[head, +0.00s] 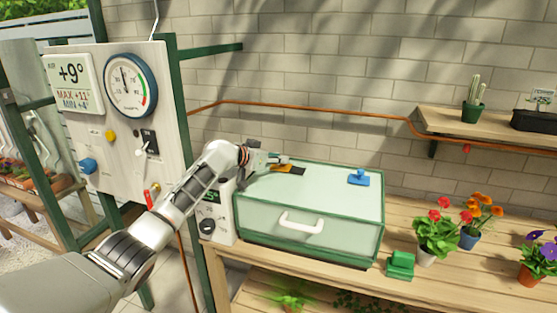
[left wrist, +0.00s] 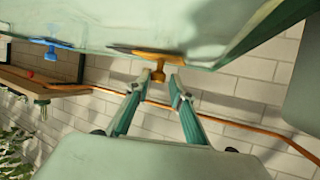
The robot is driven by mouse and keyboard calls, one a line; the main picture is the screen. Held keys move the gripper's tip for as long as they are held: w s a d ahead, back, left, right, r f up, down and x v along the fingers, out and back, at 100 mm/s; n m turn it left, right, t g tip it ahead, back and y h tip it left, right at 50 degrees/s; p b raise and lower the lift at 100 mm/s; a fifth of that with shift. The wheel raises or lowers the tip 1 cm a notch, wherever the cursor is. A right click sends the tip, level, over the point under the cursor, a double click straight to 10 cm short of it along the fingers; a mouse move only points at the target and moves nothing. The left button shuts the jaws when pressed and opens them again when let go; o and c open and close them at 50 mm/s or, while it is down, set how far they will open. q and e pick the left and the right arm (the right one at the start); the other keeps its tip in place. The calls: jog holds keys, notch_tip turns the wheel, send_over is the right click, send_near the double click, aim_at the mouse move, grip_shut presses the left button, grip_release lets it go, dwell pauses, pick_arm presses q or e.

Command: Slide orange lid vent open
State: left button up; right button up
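The orange lid vent (head: 284,168) sits on the pale top of the green-framed propagator box (head: 305,213). A dark strip shows beside its orange plate. In the left wrist view the orange vent (left wrist: 158,55) has a small knob pointing toward my gripper. My left gripper (head: 271,161) is over the lid's back left part, at the vent. In the left wrist view its two fingers (left wrist: 160,77) are apart, with the knob just ahead of and between the tips. I cannot tell whether they touch it. My right gripper is not in view.
A blue vent (head: 358,178) is on the same lid, to the right. A white handle (head: 301,222) is on the box front. A gauge panel (head: 118,120) stands left. A green block (head: 400,265) and flower pots (head: 436,240) are on the bench right of the box.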

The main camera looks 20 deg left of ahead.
pick_arm(q)
jog(key=shift+o, duration=0.3)
jog(key=shift+a, duration=0.25)
jog(key=shift+d, duration=0.1)
jog(key=shift+s, duration=0.1)
jog(key=v, duration=1.2)
jog(key=shift+f, duration=0.1)
